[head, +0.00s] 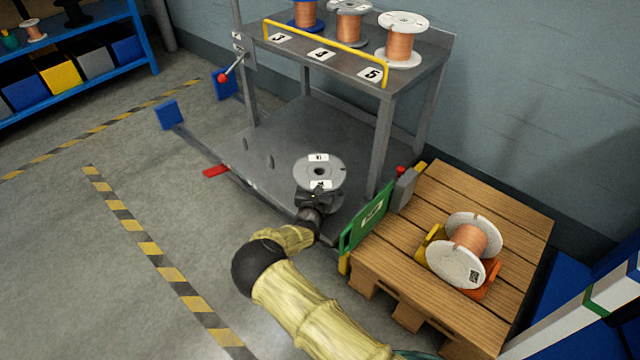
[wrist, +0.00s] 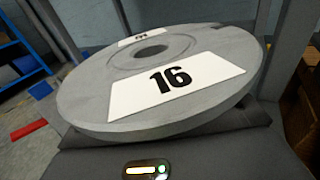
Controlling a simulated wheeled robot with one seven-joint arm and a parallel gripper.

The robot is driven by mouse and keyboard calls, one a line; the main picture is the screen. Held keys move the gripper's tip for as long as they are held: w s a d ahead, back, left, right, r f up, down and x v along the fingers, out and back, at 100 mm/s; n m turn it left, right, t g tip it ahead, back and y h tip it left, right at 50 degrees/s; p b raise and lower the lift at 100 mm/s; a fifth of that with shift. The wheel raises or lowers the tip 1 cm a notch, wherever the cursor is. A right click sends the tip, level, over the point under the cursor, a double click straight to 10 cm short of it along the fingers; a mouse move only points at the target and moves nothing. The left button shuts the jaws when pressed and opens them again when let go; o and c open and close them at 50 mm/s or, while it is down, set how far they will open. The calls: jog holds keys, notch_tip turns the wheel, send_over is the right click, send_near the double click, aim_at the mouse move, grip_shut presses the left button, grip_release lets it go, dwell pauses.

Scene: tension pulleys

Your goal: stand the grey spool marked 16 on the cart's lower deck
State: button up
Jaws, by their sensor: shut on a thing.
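The grey spool (head: 319,171) is at the right front part of the cart's lower deck (head: 285,125), seen from above with its round flange and centre hole. Its label reads 16 in the wrist view (wrist: 170,80), where the flange fills most of the picture and looks slightly tilted. My gripper (head: 318,197) is shut on the spool at its near side. The spool's lower part is mostly hidden by the flange and my gripper, so I cannot tell whether it touches the deck.
The cart's upper shelf (head: 345,52) holds copper spools behind a yellow rail (head: 322,50). A wooden pallet (head: 400,250) with a copper spool (head: 465,250) in a cradle stands to the right. A green panel (head: 370,217) is close beside my arm. Small pegs rise from the deck's left part.

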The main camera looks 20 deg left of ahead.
dwell(0.3)
jog(key=o, duration=1.2)
jog(key=shift+r, duration=0.15)
jog(key=s+p, duration=0.2)
jog(key=s, duration=0.1)
jog(key=s+d+p, duration=0.1)
jog(key=s+p, duration=0.1)
jog(key=s, duration=0.2)
jog(key=s+p, duration=0.2)
jog(key=s, duration=0.1)
jog(key=shift+s+d+r, duration=0.1)
jog(key=shift+s+d, duration=0.1)
jog(key=shift+s, duration=0.2)
jog(key=shift+s+d+f+p, duration=0.2)
jog(key=shift+s+p, duration=0.15)
jog(key=shift+s, duration=0.25)
jog(key=shift+a, duration=0.1)
